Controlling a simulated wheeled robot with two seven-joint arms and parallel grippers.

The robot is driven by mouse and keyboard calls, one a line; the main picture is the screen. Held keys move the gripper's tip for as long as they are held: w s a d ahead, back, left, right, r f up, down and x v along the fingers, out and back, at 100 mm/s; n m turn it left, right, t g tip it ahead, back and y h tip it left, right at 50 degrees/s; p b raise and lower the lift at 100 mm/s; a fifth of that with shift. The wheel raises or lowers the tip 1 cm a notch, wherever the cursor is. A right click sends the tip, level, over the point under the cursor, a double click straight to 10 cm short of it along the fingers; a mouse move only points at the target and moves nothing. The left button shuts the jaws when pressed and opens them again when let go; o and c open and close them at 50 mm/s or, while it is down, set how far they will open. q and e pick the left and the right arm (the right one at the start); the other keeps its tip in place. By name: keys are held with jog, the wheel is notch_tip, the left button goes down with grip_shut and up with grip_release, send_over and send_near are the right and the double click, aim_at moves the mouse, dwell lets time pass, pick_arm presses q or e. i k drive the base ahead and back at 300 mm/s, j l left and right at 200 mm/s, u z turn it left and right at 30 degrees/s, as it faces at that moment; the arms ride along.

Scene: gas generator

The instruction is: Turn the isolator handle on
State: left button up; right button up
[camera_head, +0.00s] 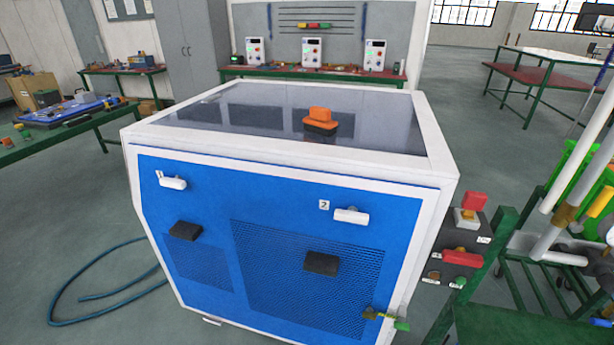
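The blue and white generator cabinet (200,225) stands in the middle of the head view. A dark control panel (482,228) is at its right side. The panel carries a red switch handle (462,257), which lies roughly level, and a red block on a pale base (474,202) above it. An orange knob-like part (320,118) sits on the cabinet's dark top. No labels are readable enough to tell which one is the isolator handle. Neither of my grippers is in view.
Two white latch handles (351,216) (173,182) and two black grips (321,264) (186,231) are on the blue front. A small valve with a green end (402,325) sticks out low at the right. A green frame with pipes (540,245) stands close right. A blue hose (75,290) lies on the left floor.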

aim_at(459, 256)
jog(key=z, duration=1.3)
